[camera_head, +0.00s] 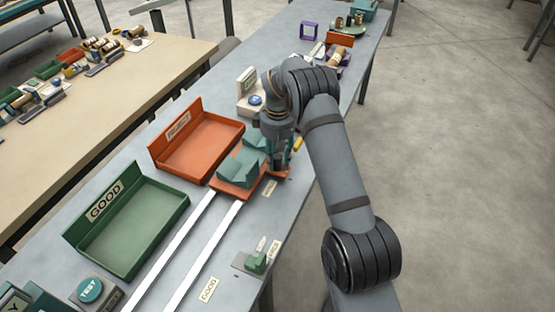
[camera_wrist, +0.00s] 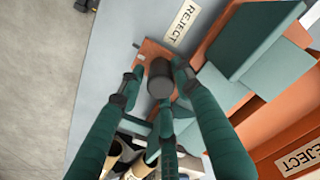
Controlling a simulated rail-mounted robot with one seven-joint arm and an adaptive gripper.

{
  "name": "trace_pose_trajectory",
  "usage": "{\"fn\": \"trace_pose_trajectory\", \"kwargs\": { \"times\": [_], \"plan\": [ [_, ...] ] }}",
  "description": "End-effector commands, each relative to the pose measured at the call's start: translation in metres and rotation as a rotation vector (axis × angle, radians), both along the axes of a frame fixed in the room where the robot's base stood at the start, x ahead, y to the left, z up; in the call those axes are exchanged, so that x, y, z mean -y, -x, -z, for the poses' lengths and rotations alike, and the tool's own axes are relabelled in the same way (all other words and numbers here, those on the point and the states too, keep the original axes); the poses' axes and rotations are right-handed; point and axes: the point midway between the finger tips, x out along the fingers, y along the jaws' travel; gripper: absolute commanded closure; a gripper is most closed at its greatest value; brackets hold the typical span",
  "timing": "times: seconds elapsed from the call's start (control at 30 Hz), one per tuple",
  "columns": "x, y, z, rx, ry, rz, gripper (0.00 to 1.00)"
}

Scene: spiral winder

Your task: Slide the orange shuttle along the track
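The orange shuttle (camera_head: 226,187) sits at the far end of two white rails (camera_head: 222,229), carrying green blocks (camera_head: 241,167). In the wrist view its orange plate (camera_wrist: 152,48) carries an upright dark round knob (camera_wrist: 160,80). My gripper (camera_head: 283,166) is low over the shuttle's right side in the head view. In the wrist view my gripper (camera_wrist: 158,86) has its green fingers spread around the knob. A small gap shows between the left finger and the knob. The right finger is very close to it, and contact there is unclear.
An orange tray (camera_head: 218,129) and a green GOOD tray (camera_head: 160,243) stand left of the track. A REJECT label (camera_wrist: 181,22) lies near the shuttle. A TEST button (camera_head: 90,290) and a small green fixture (camera_head: 256,262) are nearer. The rails are clear toward the near end.

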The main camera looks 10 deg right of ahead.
Motion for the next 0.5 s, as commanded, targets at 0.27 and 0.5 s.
{"fn": "trace_pose_trajectory", "kwargs": {
  "times": [0.27,0.5],
  "plan": [
    [0.0004,0.0019,0.001,-0.006,0.0,0.002,0.57],
    [0.0001,0.0014,-0.0086,-0.004,0.0,0.003,0.57]
  ]
}}
